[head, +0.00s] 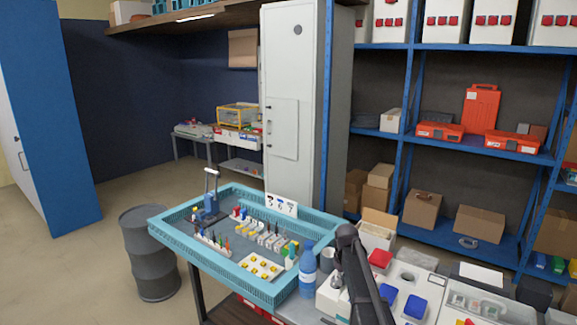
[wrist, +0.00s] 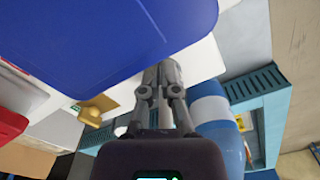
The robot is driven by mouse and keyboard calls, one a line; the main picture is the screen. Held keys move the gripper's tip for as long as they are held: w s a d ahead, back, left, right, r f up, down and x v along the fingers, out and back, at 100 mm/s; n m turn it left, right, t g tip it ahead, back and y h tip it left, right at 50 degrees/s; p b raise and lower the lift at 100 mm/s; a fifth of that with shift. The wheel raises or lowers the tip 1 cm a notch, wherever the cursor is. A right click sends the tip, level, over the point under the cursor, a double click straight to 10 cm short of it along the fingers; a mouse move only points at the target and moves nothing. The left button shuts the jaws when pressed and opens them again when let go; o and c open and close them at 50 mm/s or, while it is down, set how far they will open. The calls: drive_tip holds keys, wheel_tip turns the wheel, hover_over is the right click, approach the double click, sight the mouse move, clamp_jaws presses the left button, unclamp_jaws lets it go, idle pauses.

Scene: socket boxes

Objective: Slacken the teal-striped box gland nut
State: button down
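In the wrist view, a brass-coloured gland nut (wrist: 92,113) sticks out at the left, beside a white box wall and below a large blue lid (wrist: 125,35). I cannot make out a teal stripe, so I cannot tell whether this is the named box. My gripper (wrist: 162,70) has its fingers together with nothing visible between them; it is right of the brass nut and apart from it. In the head view, white boxes with blue lids (head: 415,307) and a red lid (head: 379,258) stand at the lower right. My dark arm hides part of them and my gripper there.
A blue bottle (head: 307,272) stands close to my arm; it also shows right of my gripper in the wrist view (wrist: 217,118). A teal-rimmed tray table (head: 265,290) with small tools and parts is to the left. Shelves stand behind.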

drive_tip(key=shift+s+d, duration=0.15)
drive_tip(key=shift+s, duration=0.1)
idle(0.4)
wheel_tip(320, 180, up, 6)
drive_tip(key=p, duration=0.6)
idle(0.4)
